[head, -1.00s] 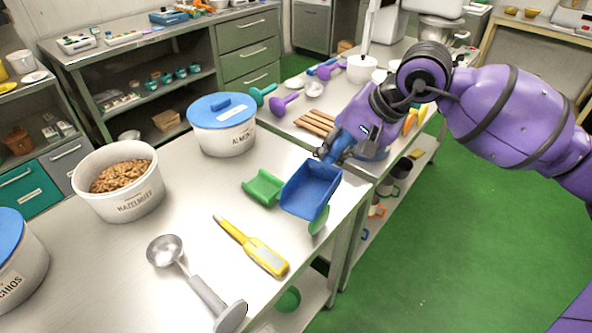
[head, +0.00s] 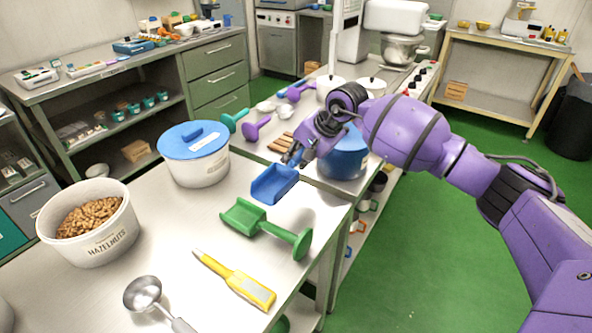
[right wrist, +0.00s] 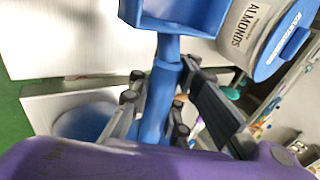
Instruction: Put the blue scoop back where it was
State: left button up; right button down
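The blue scoop (head: 274,183) is at the far right part of the near table, just behind the green scoop; its pan opens upward. I cannot tell whether it touches the table. My right gripper (head: 292,155) has its fingers on the scoop's handle. In the right wrist view the blue handle (right wrist: 158,100) runs between the fingers, and the pan (right wrist: 180,14) points away from the palm. The green scoop (head: 262,224) lies on the table in front of the blue one. My left gripper is not in view.
An almond tub with a blue lid (head: 195,155) stands left of the blue scoop. An open hazelnut tub (head: 90,222) is further left. A yellow thermometer-like tool (head: 236,280) and a metal ladle (head: 146,295) lie in front. A blue container (head: 344,157) is behind my right wrist.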

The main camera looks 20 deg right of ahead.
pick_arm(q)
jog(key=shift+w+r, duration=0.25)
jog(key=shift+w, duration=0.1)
pick_arm(e)
jog(key=shift+w+d+f, duration=0.1)
jog(key=shift+w+f, duration=0.15)
jog(key=shift+f, duration=0.75)
jog(key=shift+w+d+f, duration=0.1)
jog(key=shift+w+f, duration=0.15)
jog(key=shift+f, duration=0.75)
jog(key=shift+a+f+b, duration=0.1)
jog(key=shift+f+b, duration=0.2)
jog(key=shift+f, duration=0.4)
jog(key=c, duration=1.6)
grip_release()
jog(key=shift+r, duration=0.1)
jog(key=shift+c, duration=0.2)
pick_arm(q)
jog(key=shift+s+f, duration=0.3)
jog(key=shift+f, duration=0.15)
